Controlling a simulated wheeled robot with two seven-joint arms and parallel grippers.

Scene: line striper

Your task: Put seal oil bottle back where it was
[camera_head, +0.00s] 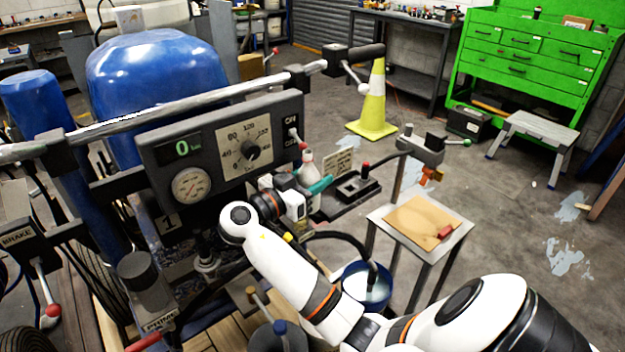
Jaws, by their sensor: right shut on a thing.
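The seal oil bottle (307,161) appears to be the small white bottle with a reddish tip beside the striper's control panel. My right gripper (303,184) is at the bottle's lower part and is shut on it. The wrist and fingers hide most of the lower body, so I cannot tell whether its base touches anything. The bottle looks roughly upright. A teal piece (320,185) shows right beside the gripper. My left gripper is not in view.
The control panel (222,150) and handlebar (200,104) stand close left of the gripper. A black tray (357,188) lies to the right. A small stand with a tan board (420,222) and a blue bucket (368,288) are nearby. Open floor lies farther right.

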